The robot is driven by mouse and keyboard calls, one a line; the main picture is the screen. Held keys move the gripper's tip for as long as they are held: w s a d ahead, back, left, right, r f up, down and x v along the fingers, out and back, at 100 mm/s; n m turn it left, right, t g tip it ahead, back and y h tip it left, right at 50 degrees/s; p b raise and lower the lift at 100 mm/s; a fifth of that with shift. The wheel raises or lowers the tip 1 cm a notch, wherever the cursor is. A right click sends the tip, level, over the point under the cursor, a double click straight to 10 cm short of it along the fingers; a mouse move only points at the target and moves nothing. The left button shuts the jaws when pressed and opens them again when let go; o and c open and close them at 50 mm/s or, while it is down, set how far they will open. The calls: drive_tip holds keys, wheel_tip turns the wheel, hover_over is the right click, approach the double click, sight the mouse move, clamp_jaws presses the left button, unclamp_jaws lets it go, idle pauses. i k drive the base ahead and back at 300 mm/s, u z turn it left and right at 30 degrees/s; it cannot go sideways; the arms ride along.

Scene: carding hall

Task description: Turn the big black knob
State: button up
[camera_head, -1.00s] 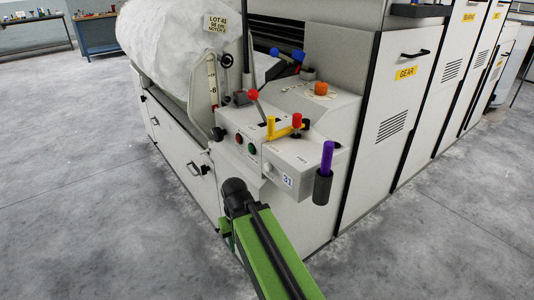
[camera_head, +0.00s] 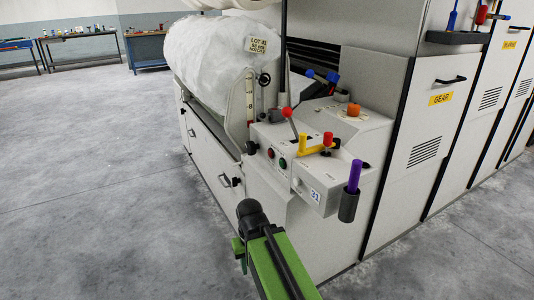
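A round black knob (camera_head: 252,147) sits at the left front corner of the machine's pale control panel (camera_head: 290,176). It looks small from here, and I cannot tell its turn position. Another small dark knob-like part (camera_head: 336,143) shows behind the yellow handle. I cannot tell which of these the task calls big. My green arm rises from the bottom edge with a black rounded joint in front of the machine, apart from the panel in the picture. My gripper's fingers cannot be seen.
The panel also carries a red-ball lever (camera_head: 287,113), a yellow handle (camera_head: 315,149), an orange knob (camera_head: 353,109) and a purple stick in a black holder (camera_head: 348,206). Tall cabinets (camera_head: 428,140) stand right. Open grey floor (camera_head: 100,200) lies left, with workbenches (camera_head: 80,42) far back.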

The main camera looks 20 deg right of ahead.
sight(251, 148)
drive_tip(key=i, duration=0.7)
drive_tip(key=u, duration=4.55)
drive_tip(key=i, duration=0.1)
drive_tip(key=z, duration=2.4)
drive_tip(key=k, duration=0.8)
drive_tip(key=z, duration=0.2)
drive_tip(key=i, duration=0.8)
drive_tip(key=u, duration=0.05)
